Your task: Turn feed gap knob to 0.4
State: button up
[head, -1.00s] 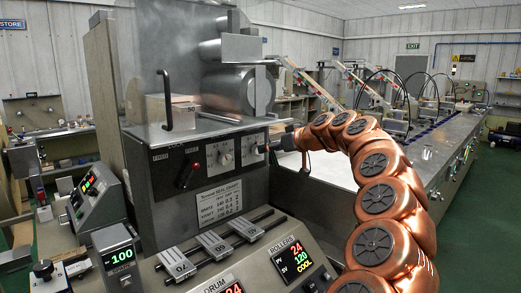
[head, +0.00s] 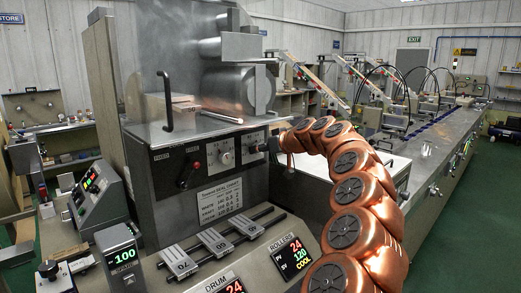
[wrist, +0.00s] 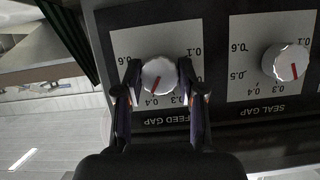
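The feed gap knob (wrist: 159,77) is a round silver-white knob with a red pointer on a white dial. In the wrist view its dial appears upside down, and the pointer is close to the 0.4 mark. My gripper (wrist: 160,68) has one finger on each side of the knob, apparently touching its edges. In the head view my gripper (head: 273,145) is at the right dial of the black panel and largely hides this knob. The seal gap knob (wrist: 285,62) is to the right in the wrist view; it also shows in the head view (head: 226,158).
A clear guard with a black handle (head: 167,101) stands above. A long conveyor machine (head: 430,150) runs away to the right.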

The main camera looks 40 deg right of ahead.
jog(key=c, duration=0.6)
jog(key=shift+o, duration=0.2)
jog(key=shift+f+b, duration=0.25)
jog(key=shift+b, duration=0.8)
jog(key=b, duration=0.4)
jog(key=shift+n+h, duration=0.4)
jog(key=shift+b, duration=0.4)
jog(key=shift+r+b, duration=0.3)
